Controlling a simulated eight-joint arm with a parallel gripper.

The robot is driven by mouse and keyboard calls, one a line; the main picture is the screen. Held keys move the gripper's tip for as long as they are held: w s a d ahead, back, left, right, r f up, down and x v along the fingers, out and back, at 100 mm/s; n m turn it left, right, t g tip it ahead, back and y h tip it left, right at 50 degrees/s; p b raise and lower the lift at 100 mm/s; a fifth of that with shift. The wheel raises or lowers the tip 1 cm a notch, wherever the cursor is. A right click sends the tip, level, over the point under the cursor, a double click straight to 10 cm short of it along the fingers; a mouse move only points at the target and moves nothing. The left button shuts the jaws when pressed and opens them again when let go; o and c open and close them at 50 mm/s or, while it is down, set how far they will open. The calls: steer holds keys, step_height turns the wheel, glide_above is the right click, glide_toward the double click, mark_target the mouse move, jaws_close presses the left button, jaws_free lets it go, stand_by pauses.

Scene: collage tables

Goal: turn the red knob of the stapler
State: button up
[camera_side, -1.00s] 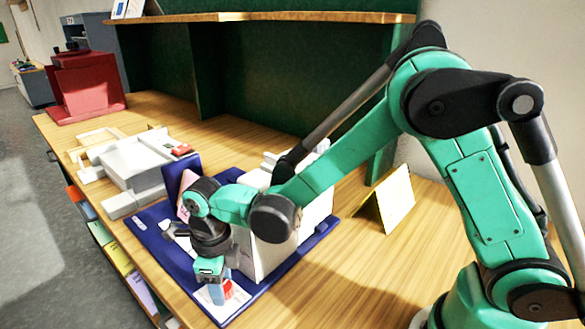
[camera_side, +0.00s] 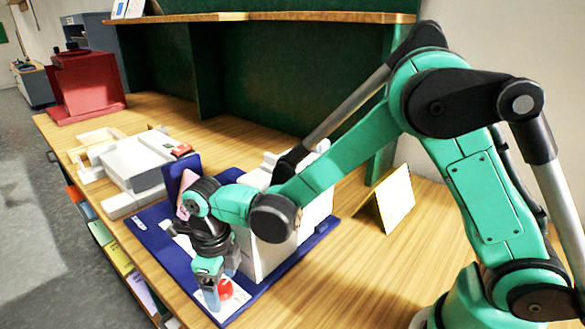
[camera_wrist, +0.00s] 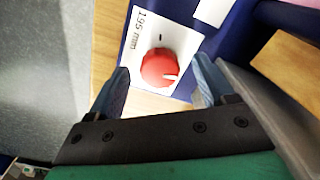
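The red knob (camera_wrist: 160,68) has a white pointer mark and sits on a white label plate (camera_wrist: 180,41) with "195 mm" printed on it. In the side view the knob (camera_side: 225,288) is at the front corner of the blue base (camera_side: 257,290) of the stapler, whose pale body (camera_side: 262,262) stands behind. My gripper (camera_wrist: 162,88) is open, with one blue finger on each side of the knob in the wrist picture. In the side view my gripper (camera_side: 222,285) points down at the knob. Gaps show between fingers and knob; their height difference is hard to tell.
A yellow folded card (camera_side: 390,203) stands on the wooden table (camera_side: 330,285) to the right. A grey-white machine (camera_side: 135,165) and a red machine (camera_side: 88,85) stand to the left. The table's front edge runs close beside the knob.

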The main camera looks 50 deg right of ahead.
mark_target(222, 286)
steer(key=shift+r, duration=2.8)
steer(key=shift+r, duration=0.1)
